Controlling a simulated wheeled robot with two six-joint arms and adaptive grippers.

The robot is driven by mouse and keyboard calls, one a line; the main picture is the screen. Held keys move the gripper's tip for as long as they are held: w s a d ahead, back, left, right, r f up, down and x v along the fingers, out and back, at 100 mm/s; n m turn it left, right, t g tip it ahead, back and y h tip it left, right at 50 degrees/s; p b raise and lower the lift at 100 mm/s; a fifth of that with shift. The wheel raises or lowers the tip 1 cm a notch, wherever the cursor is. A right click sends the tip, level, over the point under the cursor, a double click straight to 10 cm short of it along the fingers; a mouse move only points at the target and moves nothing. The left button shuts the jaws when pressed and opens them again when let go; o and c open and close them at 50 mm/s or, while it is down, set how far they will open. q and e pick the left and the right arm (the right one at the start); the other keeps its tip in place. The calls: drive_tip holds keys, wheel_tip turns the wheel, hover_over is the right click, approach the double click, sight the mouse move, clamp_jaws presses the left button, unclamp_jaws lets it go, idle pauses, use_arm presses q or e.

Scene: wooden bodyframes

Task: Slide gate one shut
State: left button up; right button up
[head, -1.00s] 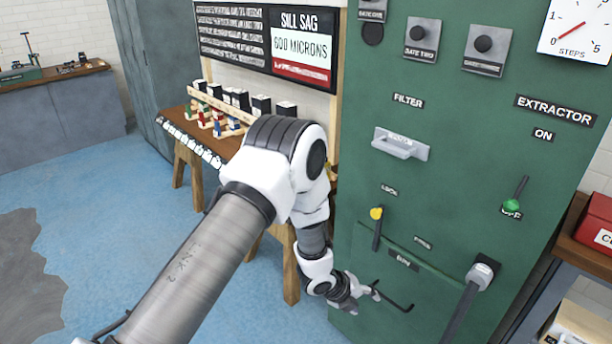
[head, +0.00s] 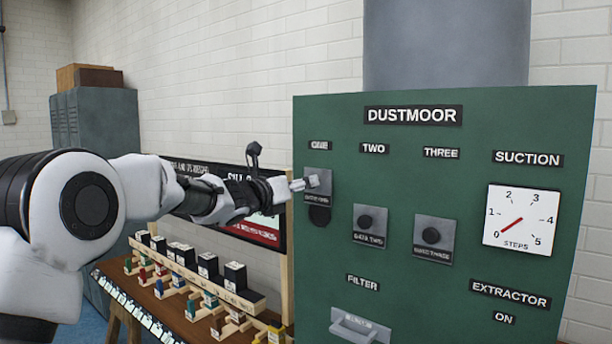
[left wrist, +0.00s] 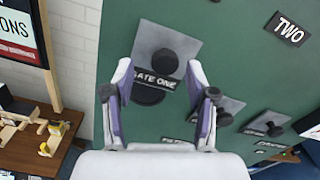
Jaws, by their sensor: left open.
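Gate one (head: 325,186) is a grey plate with a dark round knob, under the ONE label on the green extractor panel (head: 400,290). It sits higher than the other two gates, and a dark round opening (head: 319,216) shows below it. In the left wrist view, the gate one plate (left wrist: 182,32) lies ahead, with its knob (left wrist: 165,62) between the fingers. My left gripper (head: 300,184) is open at gate one, one finger to each side of the knob (left wrist: 161,72). I cannot tell whether the fingers touch it. My right gripper is out of view.
Gate two (head: 369,240) and gate three (head: 433,250) are to the right and lower. A suction dial (head: 520,240) reads near 0. A filter handle (head: 358,328) sticks out below. A bench (head: 165,310) with small blocks stands left of the panel.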

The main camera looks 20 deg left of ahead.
use_arm(q)
drive_tip(key=shift+w+d+r+p, duration=0.3)
drive_tip(key=shift+w+d+p, duration=0.15)
drive_tip(key=shift+w+d, duration=0.4)
drive_tip(key=shift+w+a+f, duration=0.15)
drive_tip(key=shift+w+a, duration=0.1)
clamp_jaws()
wheel_tip(320, 180, down, 8)
drive_tip(key=b, duration=0.9)
drive_tip(key=shift+r, duration=0.2)
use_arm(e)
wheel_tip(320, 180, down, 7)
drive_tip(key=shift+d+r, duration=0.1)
use_arm(q)
unclamp_jaws()
drive_tip(key=shift+f, duration=0.1)
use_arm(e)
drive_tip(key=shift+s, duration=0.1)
